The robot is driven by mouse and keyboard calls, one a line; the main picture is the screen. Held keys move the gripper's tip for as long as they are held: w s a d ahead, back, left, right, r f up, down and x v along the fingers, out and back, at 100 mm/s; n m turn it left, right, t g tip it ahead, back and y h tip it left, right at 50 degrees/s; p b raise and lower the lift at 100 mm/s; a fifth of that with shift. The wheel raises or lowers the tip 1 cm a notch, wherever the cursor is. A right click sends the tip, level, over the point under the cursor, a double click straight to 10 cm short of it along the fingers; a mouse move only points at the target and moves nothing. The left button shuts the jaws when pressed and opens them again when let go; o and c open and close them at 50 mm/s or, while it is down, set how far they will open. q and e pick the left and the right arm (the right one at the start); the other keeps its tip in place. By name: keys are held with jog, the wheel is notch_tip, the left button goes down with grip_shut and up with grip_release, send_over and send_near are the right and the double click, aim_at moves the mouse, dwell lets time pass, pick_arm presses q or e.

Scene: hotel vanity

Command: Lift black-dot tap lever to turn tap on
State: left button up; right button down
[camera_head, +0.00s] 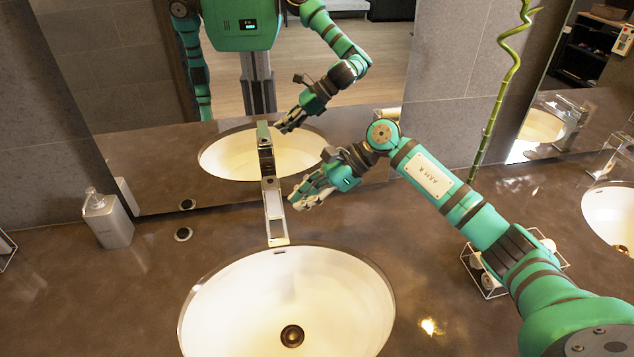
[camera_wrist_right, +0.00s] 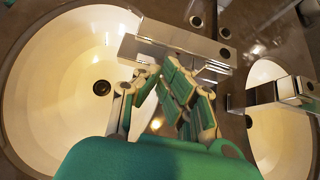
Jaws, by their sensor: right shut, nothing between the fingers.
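The chrome tap (camera_head: 273,203) stands upright behind the near white basin, its spout end pointing over the rim. My left gripper is not in view; only a left arm's reflection shows.
The near basin (camera_head: 220,318) has a brass drain. A soap dispenser (camera_head: 107,219) stands left, and a round dark fitting (camera_head: 183,234) sits in the counter. A wire rack (camera_head: 489,281) is beneath my right arm. The mirror (camera_head: 150,125) behind reflects tap and arm.

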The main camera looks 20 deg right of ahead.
aim_at(276, 205)
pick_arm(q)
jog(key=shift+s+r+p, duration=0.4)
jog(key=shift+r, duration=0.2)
pick_arm(e)
jog(key=x, duration=0.3)
jog(key=shift+a+f, duration=0.15)
jog(key=r+m+g+b, duration=0.1)
jog(key=r+b, duration=0.1)
jog(key=r+g+b, duration=0.2)
jog(key=shift+w+r+m+y+b, duration=0.1)
jog(key=shift+w+m+y+b, duration=0.15)
jog(key=shift+m+y+b, duration=0.15)
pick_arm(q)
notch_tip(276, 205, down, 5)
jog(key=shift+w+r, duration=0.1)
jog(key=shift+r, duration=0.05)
pick_arm(e)
jog(key=shift+r, duration=0.15)
